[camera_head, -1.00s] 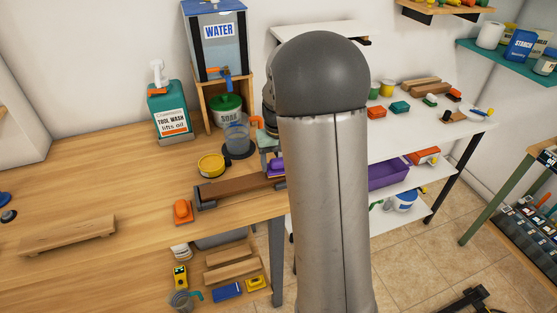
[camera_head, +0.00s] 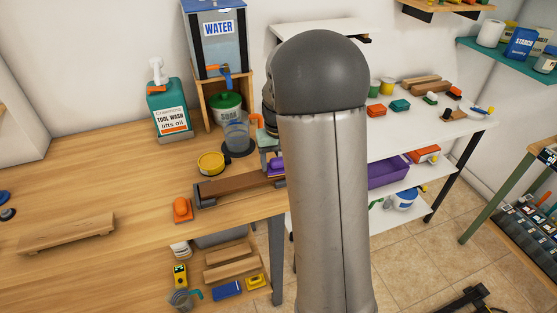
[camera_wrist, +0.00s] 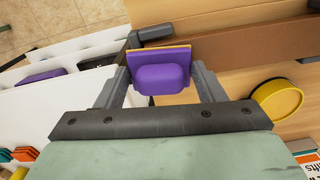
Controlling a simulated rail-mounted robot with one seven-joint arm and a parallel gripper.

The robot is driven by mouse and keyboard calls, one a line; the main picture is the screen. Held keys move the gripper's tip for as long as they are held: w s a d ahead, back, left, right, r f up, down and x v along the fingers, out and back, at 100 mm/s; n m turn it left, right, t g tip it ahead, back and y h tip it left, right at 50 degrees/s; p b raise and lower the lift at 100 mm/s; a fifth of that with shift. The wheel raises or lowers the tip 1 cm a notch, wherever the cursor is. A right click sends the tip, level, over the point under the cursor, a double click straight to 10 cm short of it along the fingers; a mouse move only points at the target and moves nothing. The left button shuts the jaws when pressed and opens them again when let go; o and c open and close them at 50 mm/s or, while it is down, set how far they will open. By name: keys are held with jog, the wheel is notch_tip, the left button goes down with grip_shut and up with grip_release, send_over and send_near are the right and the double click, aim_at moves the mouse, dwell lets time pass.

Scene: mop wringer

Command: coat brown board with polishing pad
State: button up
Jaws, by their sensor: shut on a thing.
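The brown board (camera_head: 235,187) lies in a dark holder near the front right edge of the wooden bench; it also shows in the wrist view (camera_wrist: 262,42). My gripper (camera_wrist: 163,82) is shut on the purple polishing pad (camera_wrist: 162,78), one finger on each side of it. The pad has a yellowish edge on its far side. In the head view the pad (camera_head: 276,167) is at the board's right end, partly hidden by my arm. I cannot tell whether the pad touches the board.
A yellow round tin (camera_head: 211,163) stands just behind the board. An orange block (camera_head: 182,209) lies at its left end. A clear jug (camera_head: 237,138), a soap tub (camera_head: 228,107) and a water tank (camera_head: 216,40) stand behind. The bench's left middle is mostly clear.

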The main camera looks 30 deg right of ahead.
jog(key=shift+f, duration=0.3)
jog(key=shift+a, duration=0.15)
